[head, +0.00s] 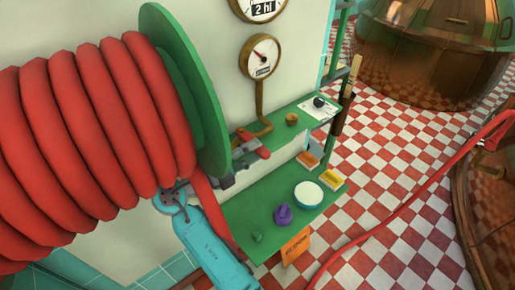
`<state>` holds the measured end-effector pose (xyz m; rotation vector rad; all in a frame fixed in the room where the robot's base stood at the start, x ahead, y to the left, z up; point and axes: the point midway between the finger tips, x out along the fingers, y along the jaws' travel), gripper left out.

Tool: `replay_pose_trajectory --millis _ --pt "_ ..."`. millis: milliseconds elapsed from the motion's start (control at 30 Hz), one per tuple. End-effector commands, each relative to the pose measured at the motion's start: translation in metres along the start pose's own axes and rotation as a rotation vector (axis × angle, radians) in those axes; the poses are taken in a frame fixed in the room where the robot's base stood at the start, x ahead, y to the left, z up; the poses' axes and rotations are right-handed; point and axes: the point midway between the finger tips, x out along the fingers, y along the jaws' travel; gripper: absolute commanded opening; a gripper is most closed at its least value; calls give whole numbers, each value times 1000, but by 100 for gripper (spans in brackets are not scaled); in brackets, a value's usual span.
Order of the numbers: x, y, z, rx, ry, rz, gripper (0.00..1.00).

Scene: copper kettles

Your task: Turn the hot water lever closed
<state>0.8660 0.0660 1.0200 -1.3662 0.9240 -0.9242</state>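A red lever (256,143) sits at the lower end of the brass pipe that comes down from the round gauge, beside the wall shelf. I take it for the hot water lever; no label can be read on it. My gripper (229,180) seems to be the small dark grey part just below and left of the lever. The green reel disc and the red hose hide much of it. It is too small to tell whether the fingers are open, or touch the lever. My teal arm link (212,246) shows below the reel.
A large reel of red hose (90,140) fills the left. Green shelves (250,215) carry a white bowl (308,194), a purple object (283,214) and small boxes. A gauge (262,55) hangs above. Copper kettles (425,50) stand right; a red hose (405,205) crosses the checkered floor.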

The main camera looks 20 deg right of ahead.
Motion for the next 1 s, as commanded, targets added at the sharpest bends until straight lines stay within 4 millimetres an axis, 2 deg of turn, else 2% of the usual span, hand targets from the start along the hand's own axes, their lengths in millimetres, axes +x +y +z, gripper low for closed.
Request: replay_pose_trajectory --millis 100,300,500,700,1000 --pt "-26 0 1 -1 -6 0 40" --pt "-65 0 1 0 -4 1 40" --pt "-90 0 1 0 -3 1 40" --pt "-98 0 0 0 -1 1 40" --pt "-98 0 0 0 -1 1 40"
